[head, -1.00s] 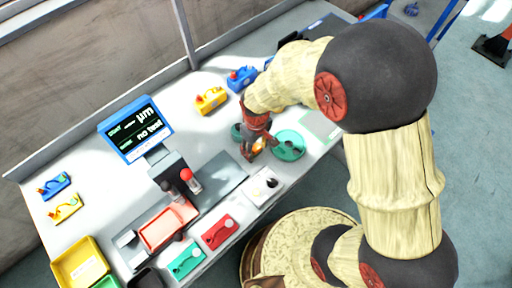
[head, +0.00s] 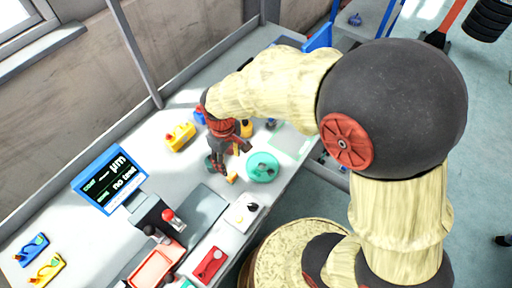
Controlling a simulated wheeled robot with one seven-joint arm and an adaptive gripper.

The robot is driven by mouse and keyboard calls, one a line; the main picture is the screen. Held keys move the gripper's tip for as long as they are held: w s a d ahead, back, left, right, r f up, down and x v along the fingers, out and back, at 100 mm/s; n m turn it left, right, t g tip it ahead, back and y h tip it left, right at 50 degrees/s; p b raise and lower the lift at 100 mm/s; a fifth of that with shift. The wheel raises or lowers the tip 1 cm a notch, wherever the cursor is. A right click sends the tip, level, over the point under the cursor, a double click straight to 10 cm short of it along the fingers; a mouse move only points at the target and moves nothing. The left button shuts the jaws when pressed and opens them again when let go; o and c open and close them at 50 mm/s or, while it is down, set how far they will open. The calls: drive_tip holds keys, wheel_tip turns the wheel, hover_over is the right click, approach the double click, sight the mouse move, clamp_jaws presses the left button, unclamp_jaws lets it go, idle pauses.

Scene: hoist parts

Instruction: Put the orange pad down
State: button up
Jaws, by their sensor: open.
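My gripper (head: 232,160) hangs over the bench, pointing down, with its fingers spread apart. A small orange piece (head: 231,179), which looks like the orange pad, lies on the bench just below the fingertips. It appears clear of the fingers, though the small size makes any contact hard to judge. My gripper hides part of the bench behind it.
A round teal dish (head: 262,167) sits just right of the orange piece. A white card (head: 243,212) with a dark item is in front. A yellow block (head: 180,136) and a monitor (head: 109,180) stand left. A pale green mat (head: 291,141) lies right.

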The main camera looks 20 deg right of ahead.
drive_tip(key=s+d+r+m+t, duration=0.2)
drive_tip(key=s+d+r, duration=0.2)
drive_tip(key=r, duration=0.3)
drive_tip(key=s+d+r+m+t, duration=0.1)
drive_tip(key=s+d+r+m, duration=0.1)
drive_tip(key=s+d+r, duration=0.2)
drive_tip(key=s+d+r+m+t, duration=0.2)
drive_tip(key=s+d+r, duration=0.2)
drive_tip(key=r, duration=0.7)
drive_tip(key=shift+s+m+t, duration=0.15)
drive_tip(key=shift+m+t, duration=0.15)
drive_tip(key=shift+m, duration=0.1)
